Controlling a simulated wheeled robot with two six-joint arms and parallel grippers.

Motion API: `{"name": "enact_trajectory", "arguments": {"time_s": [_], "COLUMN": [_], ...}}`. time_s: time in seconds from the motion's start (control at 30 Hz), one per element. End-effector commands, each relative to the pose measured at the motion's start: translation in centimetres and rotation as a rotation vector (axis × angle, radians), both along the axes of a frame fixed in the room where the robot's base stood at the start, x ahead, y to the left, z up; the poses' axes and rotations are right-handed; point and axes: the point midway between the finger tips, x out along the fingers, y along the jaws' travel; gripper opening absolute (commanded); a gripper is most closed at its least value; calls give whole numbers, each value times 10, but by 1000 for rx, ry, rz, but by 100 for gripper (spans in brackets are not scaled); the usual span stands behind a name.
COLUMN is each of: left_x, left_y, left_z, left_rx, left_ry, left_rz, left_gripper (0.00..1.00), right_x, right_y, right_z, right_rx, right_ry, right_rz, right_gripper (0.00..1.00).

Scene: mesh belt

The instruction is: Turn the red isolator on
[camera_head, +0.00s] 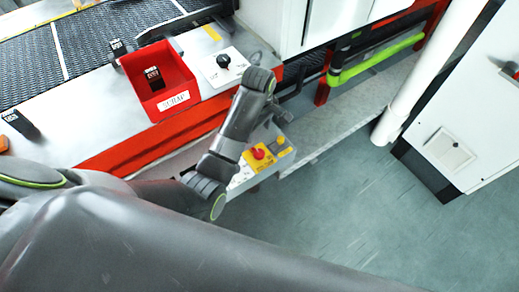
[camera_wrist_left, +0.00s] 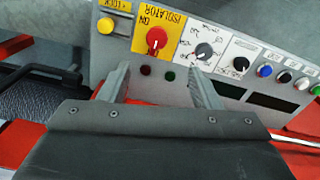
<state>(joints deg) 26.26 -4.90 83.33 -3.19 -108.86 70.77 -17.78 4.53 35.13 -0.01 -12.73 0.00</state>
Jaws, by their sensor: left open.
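The red isolator knob (camera_wrist_left: 157,39) sits on a yellow plate (camera_wrist_left: 176,45) lettered ISOLATOR and ON, upside down in the left wrist view. In the head view the knob (camera_head: 258,153) is on the control panel at the machine's front. Its pointer setting is too small to tell. My left gripper (camera_wrist_left: 159,74) is open, its two fingers apart and nothing between them. The fingertips are just short of the knob in the picture, one to each side, apart from it. In the head view my left arm reaches over beside the panel. My right gripper is not in view.
Another black knob (camera_wrist_left: 241,64) and coloured buttons lie further right. A red bin (camera_head: 158,80) stands by the mesh belt (camera_head: 85,40). The floor (camera_head: 350,210) at right is clear.

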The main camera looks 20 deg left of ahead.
Motion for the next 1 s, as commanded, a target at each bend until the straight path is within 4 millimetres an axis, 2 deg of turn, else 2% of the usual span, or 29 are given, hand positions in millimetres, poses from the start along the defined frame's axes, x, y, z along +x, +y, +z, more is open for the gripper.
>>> {"name": "enact_trajectory", "arguments": {"time_s": [0.07, 0.17, 0.4, 0.5, 0.7, 1.0], "left_x": [-1, -1, 0, 0, 1, 1], "left_y": [0, 0, 0, 0, 0, 0], "left_z": [-18, -41, -88, -104, -123, -129], "left_rx": [0, 1, 0, 0, 0, -1], "left_ry": [5, 4, 2, 1, -1, -2], "left_rz": [-1, -1, -2, -2, -2, -2], "left_gripper": [57, 57, 57, 57, 57, 57], "right_x": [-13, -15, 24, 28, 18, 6], "right_y": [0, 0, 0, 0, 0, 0], "right_z": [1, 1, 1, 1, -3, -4], "right_rx": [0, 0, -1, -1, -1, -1], "right_ry": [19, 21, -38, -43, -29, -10], "right_rz": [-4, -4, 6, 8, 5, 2], "right_gripper": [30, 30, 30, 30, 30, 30]}}
